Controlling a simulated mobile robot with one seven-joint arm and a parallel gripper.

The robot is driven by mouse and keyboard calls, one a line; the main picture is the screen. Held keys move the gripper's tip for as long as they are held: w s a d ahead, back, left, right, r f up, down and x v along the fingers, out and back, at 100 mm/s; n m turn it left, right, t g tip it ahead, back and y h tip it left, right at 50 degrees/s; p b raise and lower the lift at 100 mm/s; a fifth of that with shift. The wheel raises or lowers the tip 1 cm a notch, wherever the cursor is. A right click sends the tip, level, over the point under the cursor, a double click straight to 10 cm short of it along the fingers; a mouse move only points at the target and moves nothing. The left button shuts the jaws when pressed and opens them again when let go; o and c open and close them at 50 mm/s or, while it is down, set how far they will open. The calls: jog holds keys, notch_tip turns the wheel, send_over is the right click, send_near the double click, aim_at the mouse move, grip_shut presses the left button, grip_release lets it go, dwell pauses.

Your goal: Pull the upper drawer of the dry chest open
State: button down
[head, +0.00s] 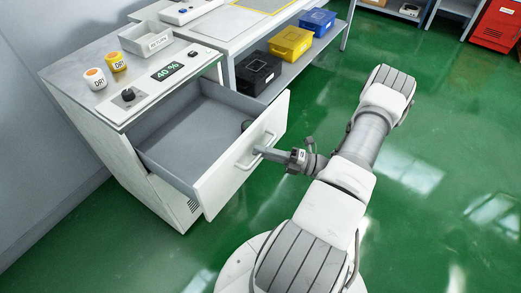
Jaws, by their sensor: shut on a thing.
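The dry chest (85,88) is a white cabinet with a display reading 40 % on its top. Its upper drawer (240,176) is pulled well out, and its grey inside shows. A small dark round thing lies inside by the front panel, partly hidden. My gripper (263,150) is at the drawer's bar handle (250,158) on the front panel, shut on it. The fingertips are small in this view. My arm reaches in from the lower right.
Two DRY jars (95,79) and a small return tray (146,39) stand on the chest top. A workbench with black, yellow (291,43) and blue bins on its shelf is behind. A red cabinet (492,30) is far right. Green floor on the right is clear.

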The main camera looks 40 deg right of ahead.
jog(key=shift+d, duration=0.1)
jog(key=c, duration=0.8)
grip_release()
jog(key=shift+c, duration=0.2)
jog(key=v, duration=1.7)
jog(key=shift+s+d+f, duration=0.1)
